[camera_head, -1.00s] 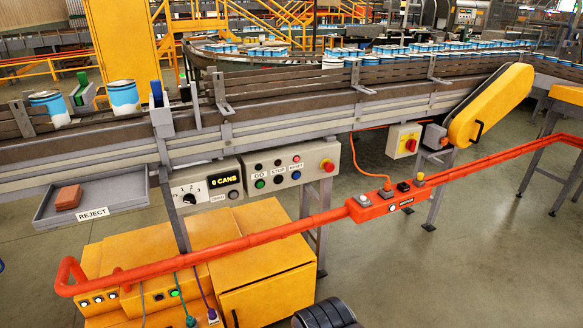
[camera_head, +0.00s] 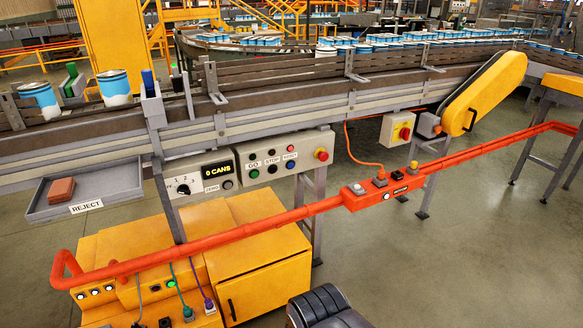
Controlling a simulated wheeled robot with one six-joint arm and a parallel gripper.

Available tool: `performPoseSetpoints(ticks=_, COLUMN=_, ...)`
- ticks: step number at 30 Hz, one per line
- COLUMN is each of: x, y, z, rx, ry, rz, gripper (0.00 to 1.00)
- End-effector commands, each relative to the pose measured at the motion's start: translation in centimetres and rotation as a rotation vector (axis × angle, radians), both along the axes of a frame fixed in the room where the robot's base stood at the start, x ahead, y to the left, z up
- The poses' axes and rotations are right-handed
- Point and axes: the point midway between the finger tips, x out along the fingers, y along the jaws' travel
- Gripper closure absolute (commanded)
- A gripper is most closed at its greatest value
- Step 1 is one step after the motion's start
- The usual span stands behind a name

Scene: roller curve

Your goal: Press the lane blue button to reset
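The blue button (camera_head: 291,165) is at the lower right of the button group on the grey lane panel (camera_head: 307,172), below the RESET label. A green button (camera_head: 254,173) sits below GO and a black button (camera_head: 272,169) below STOP. Small round lamps or buttons, one of them red (camera_head: 290,148), sit above the labels. A red mushroom button (camera_head: 322,154) is at the panel's right end. Nothing covers the blue button. My gripper's fingers are not in view.
An orange rail (camera_head: 250,237) with a control box (camera_head: 383,189) runs in front of the panel. Below stands a yellow cabinet (camera_head: 265,270). A reject tray (camera_head: 125,182) and a "0 CANS" display (camera_head: 216,171) are left. The conveyor (camera_head: 340,100) runs above. Floor at right is open.

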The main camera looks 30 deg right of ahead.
Motion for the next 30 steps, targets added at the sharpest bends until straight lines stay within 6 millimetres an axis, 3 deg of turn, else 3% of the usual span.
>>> performPoseSetpoints(ticks=9, x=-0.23, y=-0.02, z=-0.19, rx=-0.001, ry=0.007, rz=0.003, gripper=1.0)
performPoseSetpoints(ticks=30, x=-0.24, y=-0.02, z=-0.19, rx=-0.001, ry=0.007, rz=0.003, gripper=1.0)
